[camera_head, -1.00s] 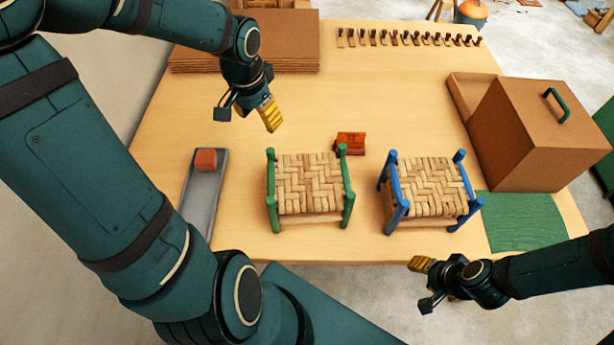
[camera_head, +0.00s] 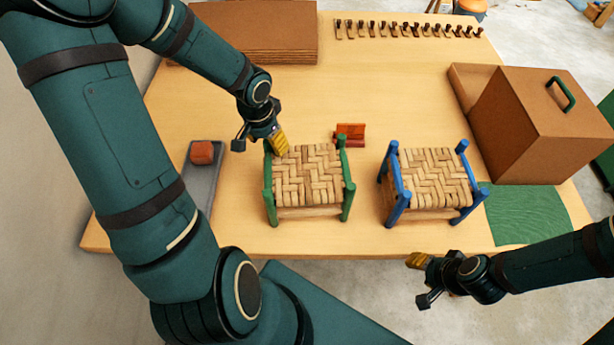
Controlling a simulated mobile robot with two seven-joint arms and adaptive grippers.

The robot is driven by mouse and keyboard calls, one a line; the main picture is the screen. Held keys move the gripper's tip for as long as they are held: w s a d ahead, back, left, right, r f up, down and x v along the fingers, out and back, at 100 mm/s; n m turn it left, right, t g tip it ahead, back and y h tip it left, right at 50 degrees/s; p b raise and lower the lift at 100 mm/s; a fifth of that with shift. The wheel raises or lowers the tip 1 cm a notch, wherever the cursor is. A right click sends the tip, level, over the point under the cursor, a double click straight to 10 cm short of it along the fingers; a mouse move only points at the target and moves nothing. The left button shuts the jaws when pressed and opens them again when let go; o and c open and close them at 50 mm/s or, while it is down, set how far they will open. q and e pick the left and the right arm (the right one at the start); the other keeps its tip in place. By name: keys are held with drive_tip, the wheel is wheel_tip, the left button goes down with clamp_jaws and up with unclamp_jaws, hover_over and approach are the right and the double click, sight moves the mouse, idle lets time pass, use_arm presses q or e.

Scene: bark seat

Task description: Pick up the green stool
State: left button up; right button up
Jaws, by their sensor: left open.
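The green stool (camera_head: 307,184) stands upright on the table, left of its middle. It has green corner posts and a woven bark seat. My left gripper (camera_head: 281,146) is open, with its yellow fingers at the stool's far left corner, by the top of the far left green post. The gripper hides part of that post, and I cannot tell whether it touches it. My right gripper (camera_head: 417,260) hangs off the table's front edge, below the blue stool; its fingers show too small to tell whether they are open.
A similar blue stool (camera_head: 432,177) stands to the right. A red block (camera_head: 350,134) lies behind, between the stools. A grey tray (camera_head: 201,182) with an orange block is at left. A brown box (camera_head: 540,125) and green mat (camera_head: 526,213) are at right. Brown sheets (camera_head: 262,32) lie behind.

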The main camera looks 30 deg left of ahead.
use_arm(q)
clamp_jaws()
idle(0.4)
